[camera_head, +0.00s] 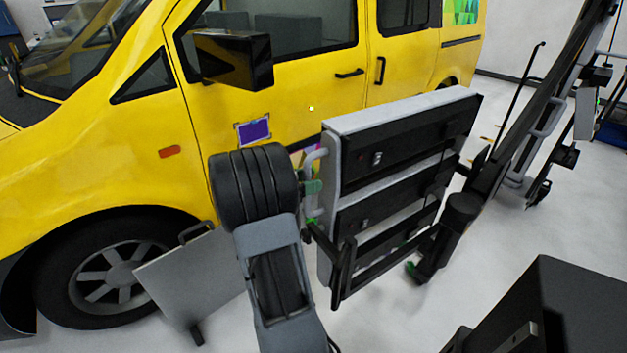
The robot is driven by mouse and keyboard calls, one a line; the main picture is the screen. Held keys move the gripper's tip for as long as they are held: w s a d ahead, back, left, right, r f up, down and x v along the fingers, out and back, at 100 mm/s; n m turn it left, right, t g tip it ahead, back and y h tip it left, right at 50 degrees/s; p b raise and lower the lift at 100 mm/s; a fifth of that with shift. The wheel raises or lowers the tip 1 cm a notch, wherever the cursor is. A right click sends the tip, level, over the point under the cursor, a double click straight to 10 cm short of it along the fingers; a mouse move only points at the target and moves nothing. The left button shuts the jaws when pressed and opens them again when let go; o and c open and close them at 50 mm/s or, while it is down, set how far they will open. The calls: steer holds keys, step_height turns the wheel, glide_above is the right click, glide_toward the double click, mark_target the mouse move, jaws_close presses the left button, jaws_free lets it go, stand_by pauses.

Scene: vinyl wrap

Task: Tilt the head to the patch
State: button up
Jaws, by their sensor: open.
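The head is a grey and black lamp panel (400,145) on a black stand arm, right of centre. It is tilted, with its black back towards me and its far face hidden. A grey curved handle (314,158) is at its left end. The patch (254,132) is a small purple rectangle on the yellow van's door, left of the head. My gripper (312,202) is mostly hidden behind my arm; greenish parts that look like its fingers show beside the handle at the head's left edge. I cannot tell whether they touch it.
The yellow van (310,100) fills the left and back. A grey board (195,275) leans near its front wheel (110,280). The stand's long dark pole (525,115) rises at the right. A black box (560,310) is at the lower right. Pale floor is open between them.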

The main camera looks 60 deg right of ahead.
steer(key=shift+s+d, duration=0.35)
steer(key=shift+d, duration=0.1)
steer(key=shift+c, duration=0.2)
jaws_close()
